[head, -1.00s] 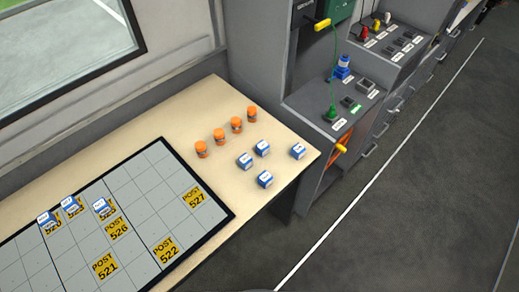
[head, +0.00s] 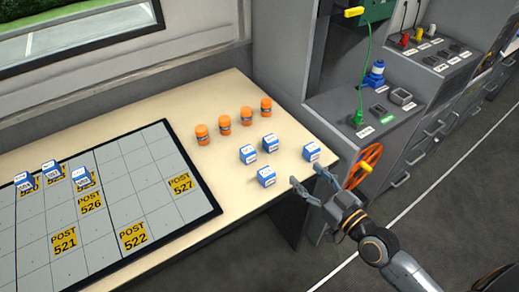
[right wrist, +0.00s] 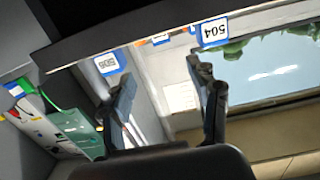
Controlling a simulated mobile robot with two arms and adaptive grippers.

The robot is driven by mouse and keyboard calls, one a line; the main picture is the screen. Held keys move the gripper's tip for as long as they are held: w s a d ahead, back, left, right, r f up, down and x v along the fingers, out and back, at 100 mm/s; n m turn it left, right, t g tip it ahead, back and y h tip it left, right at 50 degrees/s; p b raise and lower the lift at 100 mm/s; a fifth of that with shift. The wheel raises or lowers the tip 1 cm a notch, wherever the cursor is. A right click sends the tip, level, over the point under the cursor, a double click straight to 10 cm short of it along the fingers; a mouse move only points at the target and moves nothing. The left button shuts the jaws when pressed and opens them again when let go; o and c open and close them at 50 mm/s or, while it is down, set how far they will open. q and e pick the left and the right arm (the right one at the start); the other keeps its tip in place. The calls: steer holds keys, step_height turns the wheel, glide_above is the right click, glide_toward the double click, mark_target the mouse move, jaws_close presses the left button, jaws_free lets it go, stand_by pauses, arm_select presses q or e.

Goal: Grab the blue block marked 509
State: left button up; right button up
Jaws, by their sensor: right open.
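Several blue blocks with white label tops stand on the table (head: 225,170): a front one (head: 266,177), a left one (head: 248,155), a back one (head: 270,143) and a right one (head: 311,152). Their numbers are too small to read in the head view, so I cannot tell which is 509. My right gripper (head: 306,177) is open and empty at the table's right edge, just in front of the right block. In the right wrist view, a block marked 504 (right wrist: 213,33) and another block with an unclear number (right wrist: 108,63) show beyond the open fingers (right wrist: 163,88). My left gripper is not visible.
Several orange canisters (head: 224,126) stand behind the blocks. A dark-edged grid board (head: 140,180) with yellow POST labels holds three more blue blocks (head: 81,178). A console with an orange wheel (head: 364,165) stands right of the table, close to my right arm.

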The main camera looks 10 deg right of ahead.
mark_target(274, 145)
steer(key=x, duration=0.2)
steer(key=r+x, duration=0.1)
steer(key=x, duration=0.1)
steer(key=shift+s+a+p, duration=0.1)
steer(key=shift+p, duration=0.25)
steer(key=x, duration=0.4)
steer(key=shift+f, duration=0.2)
steer(key=shift+w+a+f, duration=0.15)
steer(key=shift+w+a, duration=0.1)
steer(key=shift+w, duration=0.35)
steer(key=x, duration=0.5)
steer(key=shift+w+d+f+p, duration=0.1)
steer(key=shift+f+p, duration=0.2)
steer(key=shift+f, duration=0.1)
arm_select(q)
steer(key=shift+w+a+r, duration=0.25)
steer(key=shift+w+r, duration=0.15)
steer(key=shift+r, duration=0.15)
arm_select(e)
steer(key=c, duration=1.3)
